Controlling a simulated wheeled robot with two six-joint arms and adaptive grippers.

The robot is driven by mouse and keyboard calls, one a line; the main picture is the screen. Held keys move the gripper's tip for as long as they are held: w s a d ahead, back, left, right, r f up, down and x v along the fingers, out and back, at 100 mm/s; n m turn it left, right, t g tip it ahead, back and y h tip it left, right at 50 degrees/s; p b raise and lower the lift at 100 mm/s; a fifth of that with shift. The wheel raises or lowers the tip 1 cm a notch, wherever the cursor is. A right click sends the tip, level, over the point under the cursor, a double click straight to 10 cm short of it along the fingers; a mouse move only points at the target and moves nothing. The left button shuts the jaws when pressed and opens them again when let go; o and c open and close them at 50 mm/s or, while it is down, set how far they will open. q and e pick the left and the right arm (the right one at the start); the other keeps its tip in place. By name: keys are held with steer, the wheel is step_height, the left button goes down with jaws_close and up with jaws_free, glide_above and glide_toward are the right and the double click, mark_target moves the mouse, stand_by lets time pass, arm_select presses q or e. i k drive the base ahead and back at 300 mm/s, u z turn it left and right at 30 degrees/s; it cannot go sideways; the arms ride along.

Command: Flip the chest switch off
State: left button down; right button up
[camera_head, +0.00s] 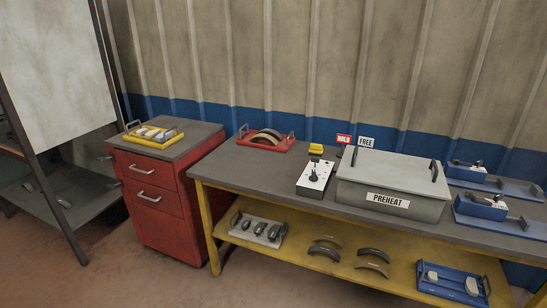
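The preheat chest (386,216) is a closed grey box with a lid (390,170) and a "PREHEAT" label. It stands on the grey-topped bench right of centre. Left of it is a white switch box (315,187) with a dark lever (314,172) standing up from its top. The lever's setting is too small to tell. A yellow block (316,149) sits just behind the switch box. Neither of my grippers shows in the head view.
A red tray (263,145) with curved brake shoes sits on the bench's left part. Red "HOLD" (343,139) and white "FREE" (366,142) signs stand behind the chest. Blue fixtures (482,208) are at right. A red cabinet (150,200) with a yellow tray (127,138) stands left.

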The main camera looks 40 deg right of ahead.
mark_target(313, 160)
steer(key=z, duration=0.15)
steer(key=i, duration=1.1)
steer(key=z, duration=1.45)
steer(key=i, duration=0.8)
steer(key=z, duration=0.8)
